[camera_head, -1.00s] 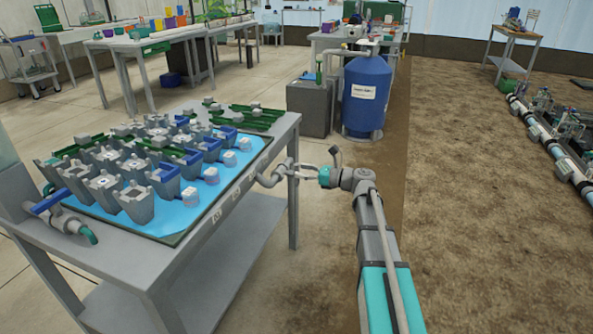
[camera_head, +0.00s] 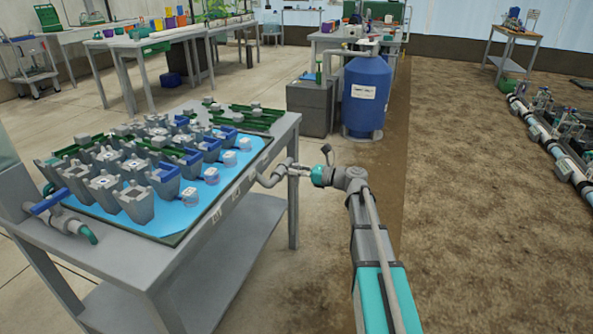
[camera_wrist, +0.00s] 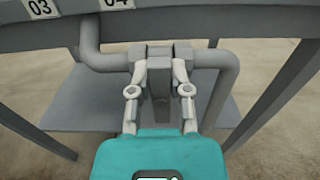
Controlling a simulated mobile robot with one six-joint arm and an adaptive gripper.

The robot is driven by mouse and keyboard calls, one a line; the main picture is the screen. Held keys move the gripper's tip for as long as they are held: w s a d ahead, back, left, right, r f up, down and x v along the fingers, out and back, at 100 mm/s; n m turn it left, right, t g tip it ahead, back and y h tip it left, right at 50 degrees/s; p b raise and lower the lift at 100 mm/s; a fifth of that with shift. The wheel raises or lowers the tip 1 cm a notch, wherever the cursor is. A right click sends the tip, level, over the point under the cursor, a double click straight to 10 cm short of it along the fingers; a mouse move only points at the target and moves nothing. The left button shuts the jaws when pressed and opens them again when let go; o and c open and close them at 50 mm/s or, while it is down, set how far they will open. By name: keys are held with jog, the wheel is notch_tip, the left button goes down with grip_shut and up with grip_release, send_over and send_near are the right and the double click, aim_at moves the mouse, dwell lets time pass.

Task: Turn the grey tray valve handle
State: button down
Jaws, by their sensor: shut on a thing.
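The grey tray valve (camera_wrist: 151,52) sits in a grey pipe (camera_wrist: 98,58) under the edge of the potting table. In the wrist view its grey handle (camera_wrist: 160,84) points down toward my palm. My gripper (camera_wrist: 160,78) has one finger on each side of the handle and is shut on it. In the head view my gripper (camera_head: 297,170) is at the table's right edge, at the end of the grey pipe (camera_head: 270,180). The handle itself is too small to make out there.
The table (camera_head: 225,218) carries a blue tray mat (camera_head: 172,219) with several grey and blue pots. A blue-handled valve (camera_head: 48,202) is at its left end. A blue tank (camera_head: 367,95) stands behind.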

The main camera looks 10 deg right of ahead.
jog(key=shift+s+n, duration=0.1)
jog(key=shift+n, duration=0.2)
jog(key=n, duration=0.3)
jog(key=shift+s+a+f, duration=0.1)
jog(key=shift+s+a, duration=0.1)
jog(key=shift+s, duration=0.05)
jog(key=n, duration=0.4)
jog(key=shift+s+a+f+n+b, duration=0.2)
jog(key=shift+s+f+n+b, duration=0.1)
jog(key=shift+n, duration=0.1)
jog(key=n, duration=0.4)
jog(key=shift+s+a+f+n+b, duration=0.1)
jog(key=shift+s+f+n+b, duration=0.15)
jog(key=shift+n+b, duration=0.1)
jog(key=shift+f+n+b, duration=0.2)
jog(key=shift+n, duration=0.9)
jog(key=shift+f+n+b, duration=0.15)
jog(key=shift+n, duration=0.9)
jog(key=c, duration=0.6)
grip_release()
jog(key=shift+o, duration=0.2)
